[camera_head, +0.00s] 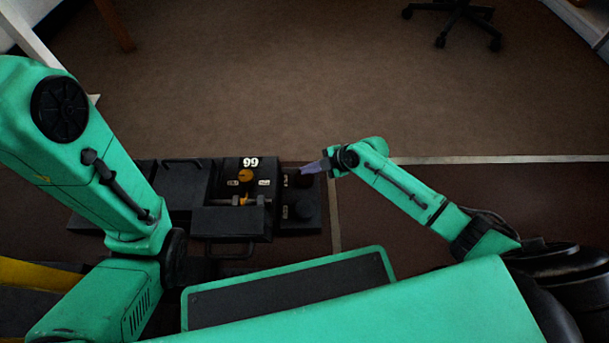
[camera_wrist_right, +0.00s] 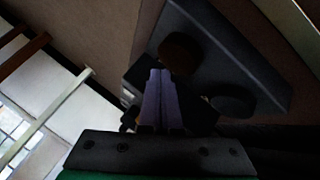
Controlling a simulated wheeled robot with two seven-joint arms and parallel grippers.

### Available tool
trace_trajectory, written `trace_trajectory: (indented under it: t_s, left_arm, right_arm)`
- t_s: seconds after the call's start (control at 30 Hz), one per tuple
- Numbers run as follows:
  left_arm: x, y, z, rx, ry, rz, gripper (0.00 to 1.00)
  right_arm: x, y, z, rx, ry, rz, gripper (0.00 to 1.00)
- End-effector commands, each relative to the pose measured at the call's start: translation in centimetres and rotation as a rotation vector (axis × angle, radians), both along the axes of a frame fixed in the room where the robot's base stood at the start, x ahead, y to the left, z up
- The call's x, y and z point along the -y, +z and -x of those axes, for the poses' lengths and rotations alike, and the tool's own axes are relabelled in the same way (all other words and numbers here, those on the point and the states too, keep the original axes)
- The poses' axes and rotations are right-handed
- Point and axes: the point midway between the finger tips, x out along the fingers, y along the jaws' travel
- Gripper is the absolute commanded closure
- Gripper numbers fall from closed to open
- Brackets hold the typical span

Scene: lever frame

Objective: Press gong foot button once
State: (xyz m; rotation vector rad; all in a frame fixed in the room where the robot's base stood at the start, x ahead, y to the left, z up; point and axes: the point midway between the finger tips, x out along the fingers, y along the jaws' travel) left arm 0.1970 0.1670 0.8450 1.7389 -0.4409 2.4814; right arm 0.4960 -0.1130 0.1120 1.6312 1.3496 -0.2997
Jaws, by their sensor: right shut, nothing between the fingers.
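A low black lever frame (camera_head: 230,222) stands on the floor ahead of me. At its right end is a black plate (camera_head: 317,222) with two round dark buttons, a far button (camera_head: 305,181) and a near button (camera_head: 304,211). Their small labels are too small to read, so I cannot tell which is the gong button. My right gripper (camera_head: 306,170) is shut and empty, its purple fingers over the far button. In the right wrist view the shut fingers (camera_wrist_right: 160,75) point toward one round button (camera_wrist_right: 180,52); I cannot tell whether they touch it. My left gripper is out of view.
The frame also carries a yellow round part (camera_head: 245,175), a white number plate (camera_head: 250,162) and a handle (camera_head: 230,250). A wheeled chair base (camera_head: 455,18) stands far off at the top right. The brown floor (camera_head: 270,90) beyond is clear.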

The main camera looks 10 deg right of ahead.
Motion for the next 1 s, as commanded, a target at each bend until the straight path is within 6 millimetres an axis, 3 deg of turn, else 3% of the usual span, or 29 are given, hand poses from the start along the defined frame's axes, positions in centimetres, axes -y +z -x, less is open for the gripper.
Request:
trace_trajectory:
  t_s: [0.17, 1.0]
  left_arm:
    - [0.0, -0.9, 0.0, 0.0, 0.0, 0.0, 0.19]
    - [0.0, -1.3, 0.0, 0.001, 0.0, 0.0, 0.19]
  right_arm:
    - [0.0, -0.8, 0.0, 0.0, 0.0, 0.0, 1.0]
    - [0.0, -1.4, 0.0, 0.0, 0.0, 0.0, 1.0]
